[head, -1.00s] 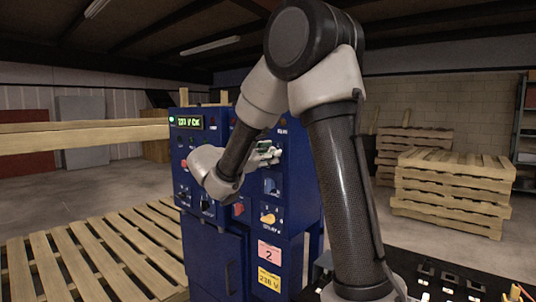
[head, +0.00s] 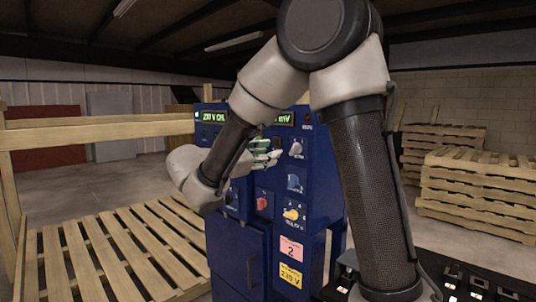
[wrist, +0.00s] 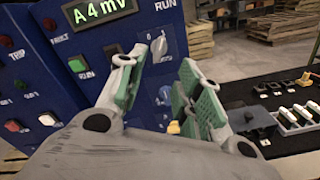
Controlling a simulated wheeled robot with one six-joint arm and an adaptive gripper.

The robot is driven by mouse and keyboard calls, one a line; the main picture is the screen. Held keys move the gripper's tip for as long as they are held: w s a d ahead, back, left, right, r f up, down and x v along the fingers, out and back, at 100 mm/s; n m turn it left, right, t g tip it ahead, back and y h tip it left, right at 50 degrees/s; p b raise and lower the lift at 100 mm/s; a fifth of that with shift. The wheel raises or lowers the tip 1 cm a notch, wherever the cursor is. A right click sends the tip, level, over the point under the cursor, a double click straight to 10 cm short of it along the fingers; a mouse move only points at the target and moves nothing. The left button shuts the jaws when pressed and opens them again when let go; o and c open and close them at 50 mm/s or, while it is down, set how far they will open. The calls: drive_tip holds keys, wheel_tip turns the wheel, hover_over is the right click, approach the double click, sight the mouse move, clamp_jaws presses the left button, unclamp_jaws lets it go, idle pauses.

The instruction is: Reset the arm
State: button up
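My gripper (head: 264,151) is in front of the upper part of a blue control cabinet (head: 236,250) in the head view. In the wrist view my gripper (wrist: 158,92) has its two green-padded fingers apart, with nothing between them. The cabinet's panel fills the left of the wrist view, with a green display (wrist: 100,10) reading what looks like "A4mV". A grey knob (wrist: 158,48) shows beyond the gap between the fingers. My arm hides part of the panel in the head view.
Wooden slats (head: 120,262) lie left of the cabinet, under a wooden rail (head: 100,133). Stacked pallets (head: 478,190) stand at the right. In the wrist view a dark surface (wrist: 240,118) at the right carries several small parts and a grey tray (wrist: 300,118).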

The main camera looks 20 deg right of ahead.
drive_tip(key=s+d+f+m+g+y, duration=0.4)
drive_tip(key=s+f+m+g+y, duration=0.25)
drive_tip(key=s+f+y, duration=0.6)
drive_tip(key=s+m+t+y, duration=0.4)
drive_tip(key=s+m, duration=0.5)
drive_tip(key=s, duration=0.5)
drive_tip(key=shift+r+t, duration=0.35)
drive_tip(key=shift+a+y, duration=0.1)
drive_tip(key=shift+y, duration=0.15)
